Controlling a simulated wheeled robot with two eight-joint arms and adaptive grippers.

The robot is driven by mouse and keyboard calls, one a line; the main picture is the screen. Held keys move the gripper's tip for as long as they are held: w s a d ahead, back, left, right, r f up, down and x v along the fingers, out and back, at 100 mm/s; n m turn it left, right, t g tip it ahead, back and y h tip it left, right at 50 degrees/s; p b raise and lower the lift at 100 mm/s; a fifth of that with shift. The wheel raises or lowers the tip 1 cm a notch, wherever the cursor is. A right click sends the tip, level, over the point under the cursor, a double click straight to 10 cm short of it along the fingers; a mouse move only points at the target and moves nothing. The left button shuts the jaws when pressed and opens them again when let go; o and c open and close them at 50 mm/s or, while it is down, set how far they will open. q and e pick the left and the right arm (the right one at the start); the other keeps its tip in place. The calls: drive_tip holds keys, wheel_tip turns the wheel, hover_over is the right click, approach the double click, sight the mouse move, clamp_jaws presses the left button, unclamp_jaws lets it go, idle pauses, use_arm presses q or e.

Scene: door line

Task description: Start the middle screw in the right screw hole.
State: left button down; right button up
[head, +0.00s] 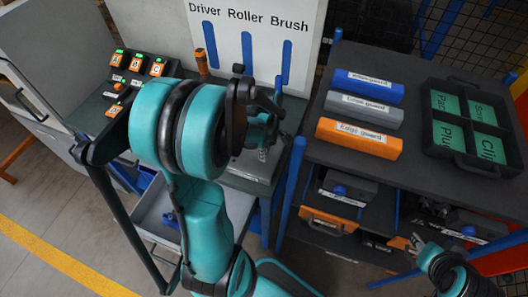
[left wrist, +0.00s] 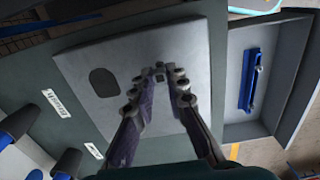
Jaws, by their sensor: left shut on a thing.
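My left gripper (left wrist: 158,80) points down at a light grey panel (left wrist: 85,60) in the left wrist view. Its fingertips are close together on a small dark piece, apparently the screw (left wrist: 160,68), too small to make out well. The tips are over the panel's middle; I cannot tell whether the screw touches it. The right screw hole cannot be made out. In the head view my left gripper (head: 262,118) is partly hidden behind my teal wrist. My right gripper (head: 415,244) is at the lower right, small and unclear, by the shelf.
The panel has a dark opening (left wrist: 104,82). A grey tray (left wrist: 232,112) with a blue bar is beside it. Blue, grey and orange blocks (head: 358,138) lie on the dark bench, with a black compartment tray (head: 470,165). A tool board (head: 225,40) stands behind.

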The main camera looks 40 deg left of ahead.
use_arm(q)
drive_tip(key=shift+f, duration=0.2)
idle(0.4)
idle(0.3)
drive_tip(key=c, duration=1.4)
unclamp_jaws()
drive_tip(key=shift+c, duration=0.2)
drive_tip(key=shift+r, duration=0.1)
wheel_tip(320, 180, up, 12)
